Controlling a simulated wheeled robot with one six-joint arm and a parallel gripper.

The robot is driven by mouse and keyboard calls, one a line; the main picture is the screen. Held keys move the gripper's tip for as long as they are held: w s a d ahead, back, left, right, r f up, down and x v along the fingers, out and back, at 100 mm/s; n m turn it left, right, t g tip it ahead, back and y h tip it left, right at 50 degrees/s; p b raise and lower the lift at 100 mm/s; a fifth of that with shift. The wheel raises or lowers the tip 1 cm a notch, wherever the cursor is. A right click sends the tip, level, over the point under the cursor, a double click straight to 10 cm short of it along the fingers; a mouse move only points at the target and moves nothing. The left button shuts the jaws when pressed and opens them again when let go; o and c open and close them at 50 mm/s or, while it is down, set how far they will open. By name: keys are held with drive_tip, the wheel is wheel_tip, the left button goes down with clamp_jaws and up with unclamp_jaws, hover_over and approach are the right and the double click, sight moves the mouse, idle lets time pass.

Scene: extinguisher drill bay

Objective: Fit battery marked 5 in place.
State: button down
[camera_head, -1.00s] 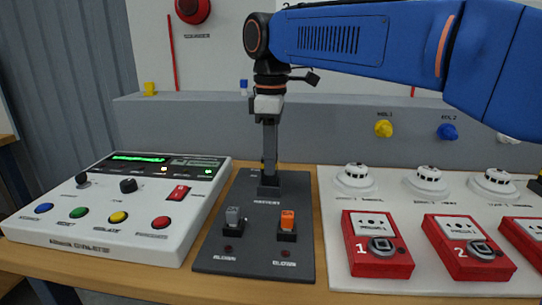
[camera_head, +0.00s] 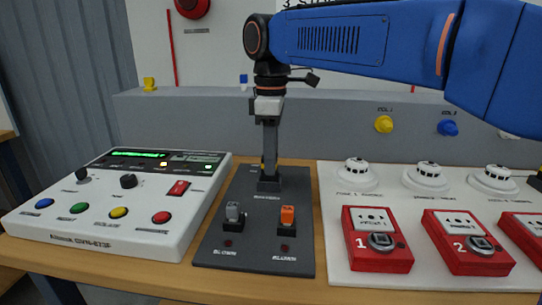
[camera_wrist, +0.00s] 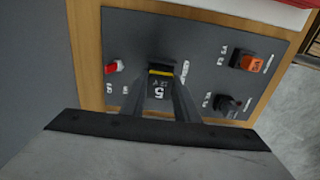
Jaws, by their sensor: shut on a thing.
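The battery marked 5 (camera_wrist: 158,90) is dark with a yellow band and a white number, seen in the wrist view. My gripper (camera_wrist: 160,97) is shut on it, one finger on each side. In the head view my gripper (camera_head: 269,165) points straight down over the back of the dark panel (camera_head: 252,255). The battery's end is at the black socket (camera_head: 269,186) there. The fingers mostly hide the battery in the head view, and I cannot tell how deep it sits.
Grey (camera_head: 233,214) and orange (camera_head: 287,217) fuses stand at the panel's front. A red switch (camera_wrist: 114,67) is beside the socket. A white control box (camera_head: 110,215) stands left. Red call points (camera_head: 376,240) and white detectors (camera_head: 356,172) are on the right. A grey wall stands behind.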

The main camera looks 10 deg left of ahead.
drive_tip(key=shift+f, duration=0.45)
idle(0.4)
drive_tip(key=c, duration=1)
unclamp_jaws()
drive_tip(key=shift+r, duration=3.5)
